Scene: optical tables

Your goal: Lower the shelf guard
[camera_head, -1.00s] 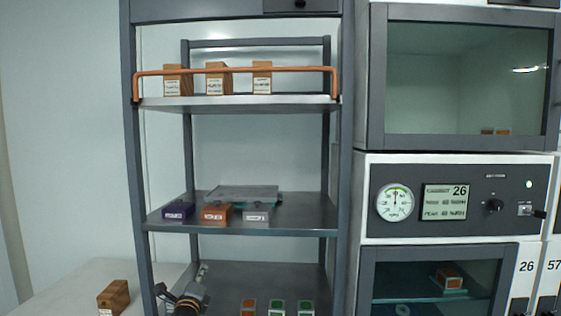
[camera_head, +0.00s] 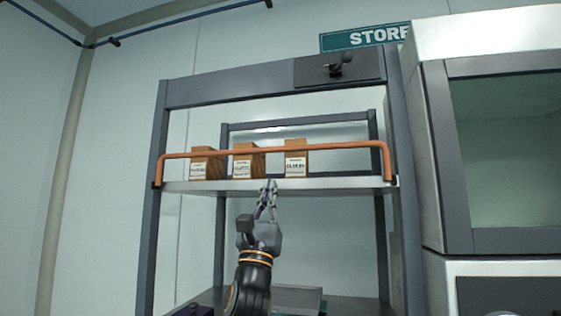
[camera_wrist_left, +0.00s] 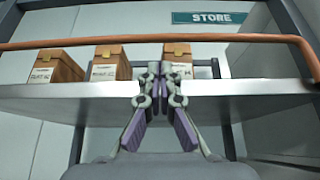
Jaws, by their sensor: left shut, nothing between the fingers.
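The shelf guard (camera_head: 335,148) is an orange-copper bar with bent ends, raised across the front of the upper shelf (camera_head: 340,184). It also shows in the left wrist view (camera_wrist_left: 90,41) running across the whole picture. Its ends meet the shelf's front corners. My left gripper (camera_head: 267,188) points upward just below the bar, in front of the shelf edge. In the left wrist view its fingertips (camera_wrist_left: 161,68) are together and empty, a little below the bar. Whether they touch the shelf edge I cannot tell. My right gripper does not show.
A dark panel with a handle (camera_head: 338,68) sits on the rack's top beam. A glass-fronted cabinet (camera_head: 459,160) stands to the right.

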